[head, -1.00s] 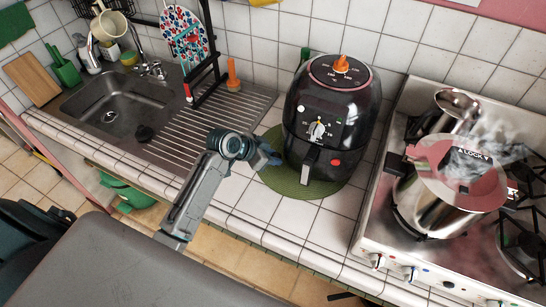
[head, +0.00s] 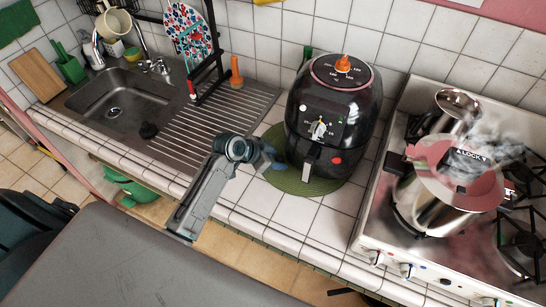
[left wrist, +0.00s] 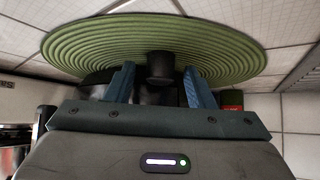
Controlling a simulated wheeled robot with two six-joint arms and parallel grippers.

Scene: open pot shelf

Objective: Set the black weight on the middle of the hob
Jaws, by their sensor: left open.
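The hob (head: 383,215) is at the right. My right gripper is not in view.
A black air fryer (head: 330,115) stands on the round green mat (head: 275,178). A steaming pot with a pink lid (head: 435,195) and a smaller steel pot (head: 457,103) stand on the hob.

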